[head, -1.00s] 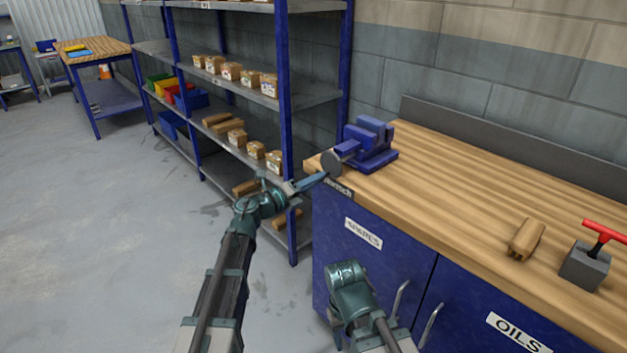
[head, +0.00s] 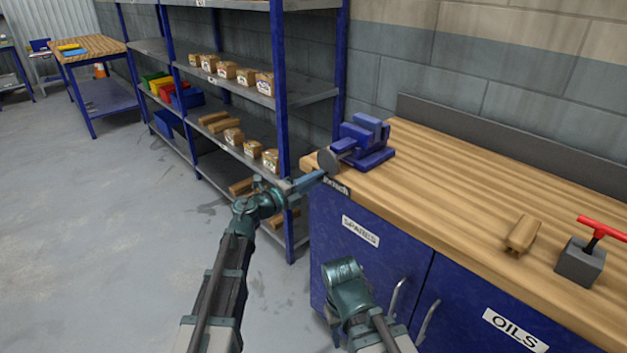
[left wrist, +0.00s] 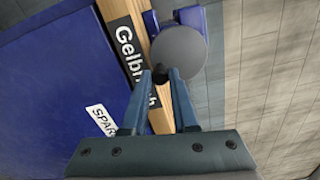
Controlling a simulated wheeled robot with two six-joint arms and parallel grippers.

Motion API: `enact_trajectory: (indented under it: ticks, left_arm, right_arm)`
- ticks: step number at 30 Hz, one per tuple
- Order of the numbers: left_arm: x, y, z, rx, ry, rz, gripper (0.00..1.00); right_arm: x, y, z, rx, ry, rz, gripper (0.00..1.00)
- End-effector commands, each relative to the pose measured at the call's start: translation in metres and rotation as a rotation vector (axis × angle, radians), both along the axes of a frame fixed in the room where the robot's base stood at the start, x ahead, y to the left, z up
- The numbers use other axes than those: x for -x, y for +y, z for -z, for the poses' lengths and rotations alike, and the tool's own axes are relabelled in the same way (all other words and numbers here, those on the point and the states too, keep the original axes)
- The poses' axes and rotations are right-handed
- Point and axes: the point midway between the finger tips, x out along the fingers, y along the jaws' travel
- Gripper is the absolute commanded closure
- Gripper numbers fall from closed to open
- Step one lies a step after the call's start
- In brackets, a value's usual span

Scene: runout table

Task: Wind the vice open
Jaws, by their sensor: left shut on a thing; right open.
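A blue vice (head: 365,142) stands on the near-left corner of the wooden bench top. A round grey handwheel (head: 328,160) faces out from its front; the wheel also shows in the left wrist view (left wrist: 182,52). My left gripper (head: 319,176) is at the wheel's lower edge. In the left wrist view its two fingers are closed on a small dark knob (left wrist: 160,75) at the wheel's rim. My right gripper (head: 336,325) hangs low in front of the cabinet, away from the vice; its fingers are mostly hidden by its wrist.
The bench top (head: 450,180) is clear between the vice and a brown block (head: 522,234). A grey block with a red T-handle (head: 580,262) stands farther right. Blue shelving (head: 281,110) with small boxes is close left of the bench. Cabinet doors with handles are below.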

Motion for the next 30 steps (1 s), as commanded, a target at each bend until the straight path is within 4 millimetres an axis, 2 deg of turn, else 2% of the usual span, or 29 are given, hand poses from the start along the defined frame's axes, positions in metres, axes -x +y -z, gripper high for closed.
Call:
enact_trajectory:
  ticks: [7,19,30]
  left_arm:
    - [0.0052,-0.0051,-0.0032,0.168,0.167,0.001,1.00]
    - [0.0060,-0.0060,-0.0038,0.213,0.211,0.000,1.00]
    - [0.0104,-0.0104,-0.0090,0.414,0.412,-0.001,1.00]
  right_arm:
    - [0.0000,0.0000,-0.0031,0.000,0.000,0.000,0.50]
    - [0.0000,0.0000,-0.0036,0.000,0.000,0.000,0.50]
    - [0.0000,0.0000,-0.0088,0.000,0.000,0.000,0.50]
